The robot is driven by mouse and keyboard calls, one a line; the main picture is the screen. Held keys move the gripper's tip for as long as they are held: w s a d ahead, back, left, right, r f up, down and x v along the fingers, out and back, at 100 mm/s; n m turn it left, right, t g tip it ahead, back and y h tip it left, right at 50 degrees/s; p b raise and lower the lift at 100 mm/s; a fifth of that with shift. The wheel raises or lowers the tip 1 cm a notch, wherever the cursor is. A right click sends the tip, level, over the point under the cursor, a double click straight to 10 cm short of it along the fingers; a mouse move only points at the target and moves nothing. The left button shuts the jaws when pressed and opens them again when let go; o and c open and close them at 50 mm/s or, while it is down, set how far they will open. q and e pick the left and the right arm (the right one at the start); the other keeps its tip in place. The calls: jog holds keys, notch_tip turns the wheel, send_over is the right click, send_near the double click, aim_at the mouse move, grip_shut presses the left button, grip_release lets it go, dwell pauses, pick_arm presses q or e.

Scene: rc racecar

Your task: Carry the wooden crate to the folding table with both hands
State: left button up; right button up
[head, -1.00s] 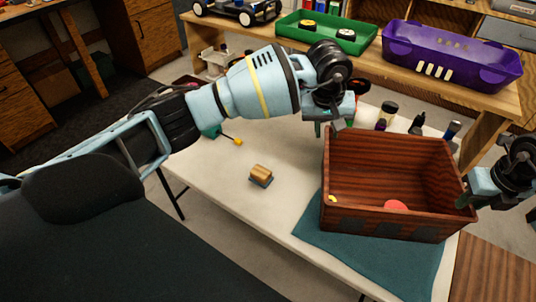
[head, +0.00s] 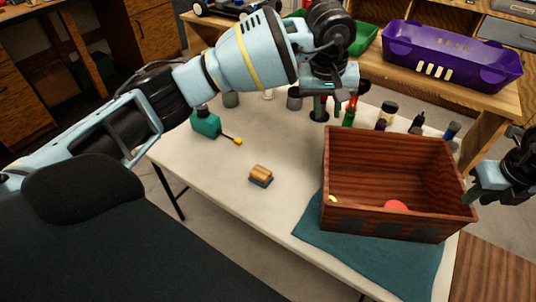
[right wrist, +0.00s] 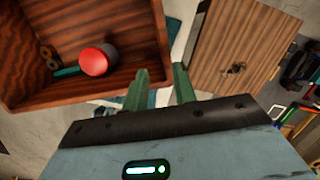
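The wooden crate (head: 385,229) sits on a teal mat (head: 335,252) on the white folding table (head: 215,180). It also shows in the right wrist view (right wrist: 120,20). Inside it lie a red round thing (head: 396,205) and a small yellow bit (head: 333,199). My left gripper (head: 334,112) is above the table, behind the crate's back left corner, fingers apart and empty. My right gripper (right wrist: 160,88) is just outside the crate's right side, with its fingers apart and nothing seen between them. In the head view it is partly cut off at the right edge.
A wood-backed brush (head: 261,175) and a teal tool (head: 207,123) lie on the table left of the crate. Bottles (head: 389,110) stand behind the crate. A purple bin (head: 450,57) and a green tray (head: 366,38) sit on the bench beyond.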

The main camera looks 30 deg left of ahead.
notch_tip(320, 180, up, 9)
jog(key=s, duration=0.1)
jog(key=shift+s+d, duration=0.25)
jog(key=shift+s, duration=0.1)
dwell(0.4)
